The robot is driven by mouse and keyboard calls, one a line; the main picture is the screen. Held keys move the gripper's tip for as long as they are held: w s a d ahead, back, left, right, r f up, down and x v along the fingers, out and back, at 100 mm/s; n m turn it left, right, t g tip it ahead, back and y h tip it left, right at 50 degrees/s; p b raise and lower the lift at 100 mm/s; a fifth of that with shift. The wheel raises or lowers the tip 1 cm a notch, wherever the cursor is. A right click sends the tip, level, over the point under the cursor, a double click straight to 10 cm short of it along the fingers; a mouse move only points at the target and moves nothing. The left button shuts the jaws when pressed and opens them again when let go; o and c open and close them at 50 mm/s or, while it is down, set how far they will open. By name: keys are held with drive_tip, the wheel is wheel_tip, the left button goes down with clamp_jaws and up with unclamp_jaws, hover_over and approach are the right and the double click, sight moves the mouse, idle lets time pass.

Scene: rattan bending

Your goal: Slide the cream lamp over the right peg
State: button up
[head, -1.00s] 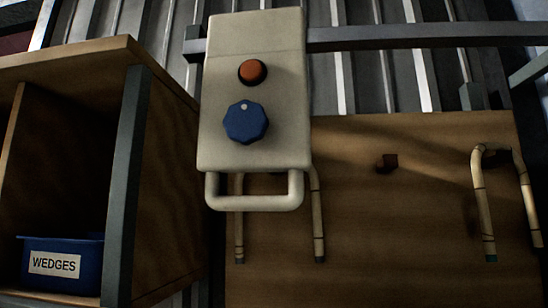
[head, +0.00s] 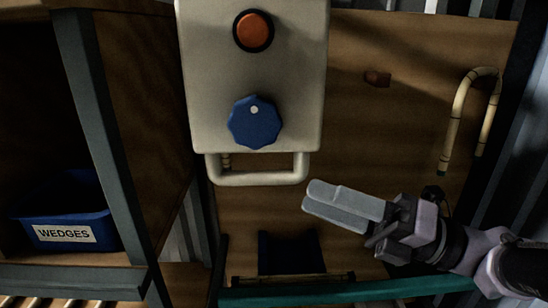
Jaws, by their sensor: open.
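The cream lamp (head: 220,105) appears to be the cream box with an orange button, a blue octagonal knob (head: 254,122) and a U-shaped handle (head: 258,179) at its lower end. It is left of centre in the head view, its top cut off by the frame edge. A bent cane (head: 457,112) hangs at the right of the wooden board, at the right peg, whose body is hard to make out.
A blue bin labelled WEDGES (head: 64,233) sits in a wooden shelf (head: 125,60) at left. The wooden board (head: 400,140) is bare between lamp and cane. A teal bar (head: 345,291) crosses low, with a dark block (head: 290,253) above it.

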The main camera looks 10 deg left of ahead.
sight(254, 184)
drive_tip(key=p+x, duration=0.2)
drive_tip(key=x, duration=0.8)
drive_tip(key=shift+a+r+p, duration=0.15)
drive_tip(key=shift+a+p, duration=0.15)
clamp_jaws()
idle(0.8)
